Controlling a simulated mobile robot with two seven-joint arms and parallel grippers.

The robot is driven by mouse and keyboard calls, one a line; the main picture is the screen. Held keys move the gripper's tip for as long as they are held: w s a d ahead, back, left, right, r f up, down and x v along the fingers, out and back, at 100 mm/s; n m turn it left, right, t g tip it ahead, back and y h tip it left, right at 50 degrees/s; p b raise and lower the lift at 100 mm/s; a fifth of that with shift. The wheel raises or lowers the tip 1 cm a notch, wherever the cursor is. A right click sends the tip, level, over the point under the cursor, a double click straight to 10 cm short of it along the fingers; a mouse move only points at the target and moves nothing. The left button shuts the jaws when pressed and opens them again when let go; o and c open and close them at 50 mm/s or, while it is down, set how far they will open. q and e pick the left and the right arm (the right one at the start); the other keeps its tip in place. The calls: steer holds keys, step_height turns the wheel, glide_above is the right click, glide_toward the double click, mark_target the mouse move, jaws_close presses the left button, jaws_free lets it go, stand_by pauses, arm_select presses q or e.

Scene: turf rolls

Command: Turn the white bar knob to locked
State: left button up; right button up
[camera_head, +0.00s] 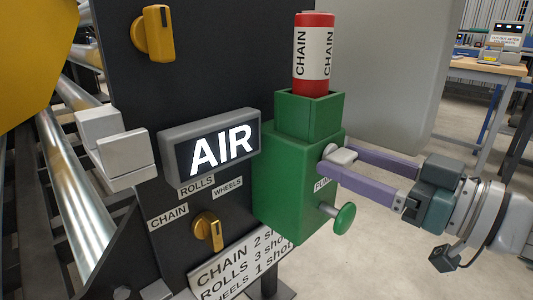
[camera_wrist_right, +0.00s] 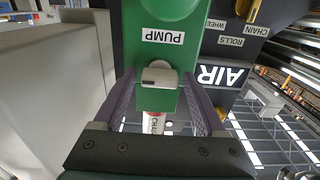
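The white bar knob (camera_head: 341,154) sits on the side of the green pump box (camera_head: 297,200), its bar lying roughly level in the head view. In the right wrist view (camera_wrist_right: 158,88) a gap shows between the knob and each finger. No "locked" mark is readable. My left gripper is not in view.
A red-and-white CHAIN can (camera_head: 314,55) stands in the top of the green box. A green round knob (camera_head: 344,218) juts out below my fingers. The lit AIR sign (camera_head: 220,148), yellow knobs (camera_head: 159,34) and white blocks (camera_head: 126,155) are to the left. Open floor lies right.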

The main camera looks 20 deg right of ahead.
jaws_close()
stand_by(0.4)
steer(key=shift+n, duration=0.4)
steer(key=n+p, duration=0.1)
steer(key=n, duration=0.1)
steer(key=shift+r+n, duration=0.1)
steer(key=shift+n, duration=0.3)
steer(key=n+p, duration=0.1)
steer(key=n, duration=0.3)
steer(key=shift+n, duration=0.3)
steer(key=n, duration=0.9)
steer(key=shift+n, duration=0.4)
steer(key=shift+o, duration=1.2)
jaws_free()
